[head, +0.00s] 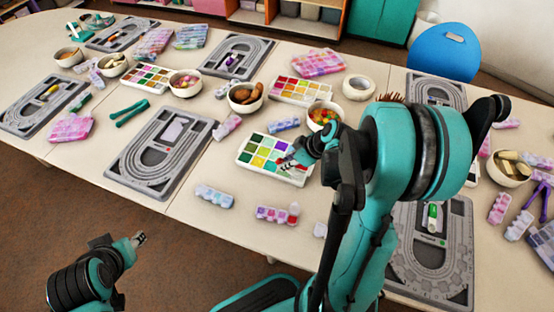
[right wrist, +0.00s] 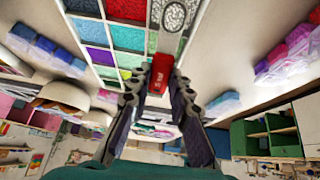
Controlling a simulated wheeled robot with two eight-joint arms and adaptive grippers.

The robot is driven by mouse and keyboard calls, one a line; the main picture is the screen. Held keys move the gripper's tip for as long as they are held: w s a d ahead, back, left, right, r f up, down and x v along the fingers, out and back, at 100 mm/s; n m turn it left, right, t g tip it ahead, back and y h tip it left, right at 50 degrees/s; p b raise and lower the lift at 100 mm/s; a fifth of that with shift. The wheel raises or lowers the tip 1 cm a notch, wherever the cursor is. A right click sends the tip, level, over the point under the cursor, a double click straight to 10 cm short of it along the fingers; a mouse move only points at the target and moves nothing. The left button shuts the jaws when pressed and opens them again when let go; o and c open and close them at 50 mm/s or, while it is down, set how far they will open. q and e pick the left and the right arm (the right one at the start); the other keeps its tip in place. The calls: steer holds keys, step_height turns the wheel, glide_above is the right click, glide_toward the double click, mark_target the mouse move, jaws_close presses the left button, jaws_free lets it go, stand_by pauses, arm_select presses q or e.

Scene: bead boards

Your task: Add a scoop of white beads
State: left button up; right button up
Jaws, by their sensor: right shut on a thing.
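My right gripper (head: 288,160) reaches down over the bead tray (head: 262,172), a white tray with compartments of coloured beads. In the right wrist view my right gripper (right wrist: 160,88) is shut on a red scoop handle (right wrist: 160,74). A pale oval scoop bowl (right wrist: 174,16) shows ahead of the handle, at a compartment of whitish-grey beads. I cannot tell whether the bowl touches the beads or how full it is. My left gripper (head: 138,239) hangs off the table's front edge, and its finger opening is too small to tell.
Grey bead boards (head: 160,150) lie around the table. Bowls such as the one with orange beads (head: 325,114) and another bead tray (head: 300,91) stand behind. Pill-box-like cases (head: 214,196) lie in front, with bare tabletop between them.

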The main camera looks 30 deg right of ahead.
steer(key=shift+s+d+f, duration=0.1)
steer(key=shift+s+f, duration=0.05)
steer(key=shift+f, duration=0.1)
steer(key=shift+w+r+p, duration=0.15)
steer(key=shift+r+p, duration=0.5)
steer(key=shift+r, duration=0.05)
steer(key=shift+w+r+p, duration=0.1)
steer(key=shift+r+p, duration=0.5)
steer(key=shift+r, duration=0.1)
steer(key=shift+w+a+r, duration=0.1)
steer(key=shift+a+r, duration=0.05)
steer(key=shift+a, duration=0.15)
steer(key=g+h+p, duration=0.1)
steer(key=w+a+g+p, duration=0.1)
steer(key=p, duration=0.1)
steer(key=shift+w+g+h, duration=0.1)
steer(key=shift+g+h, duration=0.2)
steer(key=shift+h, duration=0.1)
steer(key=shift+w+a+r+g+h+p, duration=0.1)
steer(key=shift+w+g+h+p, duration=0.1)
steer(key=shift+g+h+p, duration=0.1)
steer(key=shift+w+a+r+g+h+p, duration=0.2)
steer(key=shift+r+g+h+p, duration=0.2)
steer(key=shift+g+h, duration=0.25)
